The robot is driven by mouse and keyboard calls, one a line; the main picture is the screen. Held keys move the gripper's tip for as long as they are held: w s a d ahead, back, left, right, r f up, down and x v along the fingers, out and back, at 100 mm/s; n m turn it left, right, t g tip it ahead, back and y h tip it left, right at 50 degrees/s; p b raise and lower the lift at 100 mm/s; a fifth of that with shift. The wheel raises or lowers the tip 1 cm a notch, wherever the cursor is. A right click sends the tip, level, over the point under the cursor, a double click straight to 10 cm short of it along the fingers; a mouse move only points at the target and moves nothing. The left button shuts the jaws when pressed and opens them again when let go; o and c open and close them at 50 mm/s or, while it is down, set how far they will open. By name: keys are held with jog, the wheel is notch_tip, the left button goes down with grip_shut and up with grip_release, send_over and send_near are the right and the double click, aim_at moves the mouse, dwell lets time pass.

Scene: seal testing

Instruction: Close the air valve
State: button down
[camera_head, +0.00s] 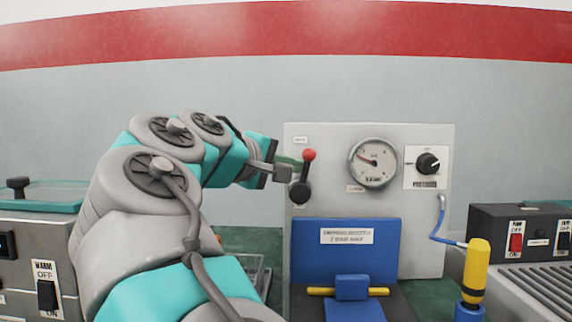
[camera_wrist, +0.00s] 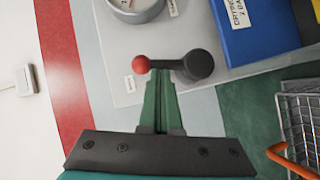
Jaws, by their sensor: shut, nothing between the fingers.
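The air valve's lever has a red ball knob (camera_head: 309,154) and a dark grey hub (camera_head: 299,192) on the left side of the upright grey panel (camera_head: 325,140). In the head view the lever points up, leaning slightly right. My gripper (camera_head: 298,163) reaches in from the left, close beside the lever. In the wrist view my gripper (camera_wrist: 162,74) has its green fingers together, with tips at the short arm between the red knob (camera_wrist: 141,64) and the hub (camera_wrist: 198,64). Whether they touch the lever is unclear. Nothing shows between the fingers.
A pressure gauge (camera_head: 373,163) and a black regulator knob (camera_head: 428,163) sit right of the lever. A blue fixture (camera_head: 380,237) with a yellow bar stands below. A yellow-handled tool (camera_head: 477,270) stands at right. A wire basket (camera_wrist: 300,125) shows in the wrist view.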

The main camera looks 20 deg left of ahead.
jog(key=w+d+f+m+g+y+b, duration=0.1)
jog(key=d+f+m+g+y+b, duration=0.1)
jog(key=d+m+y, duration=0.4)
jog(key=shift+w+d+f+m+g+y+b, duration=0.25)
jog(key=shift+f+m+g+y+b, duration=0.1)
jog(key=shift+m+g+y+b, duration=0.8)
jog(key=shift+m, duration=0.25)
jog(key=shift+r+p, duration=0.1)
jog(key=shift+p, duration=0.2)
jog(key=w+a+r+p+v, duration=0.1)
jog(key=r+p+v, duration=0.1)
jog(key=v, duration=1)
jog(key=shift+r+p, duration=0.35)
jog(key=shift+s+d, duration=0.1)
jog(key=shift+s, duration=0.05)
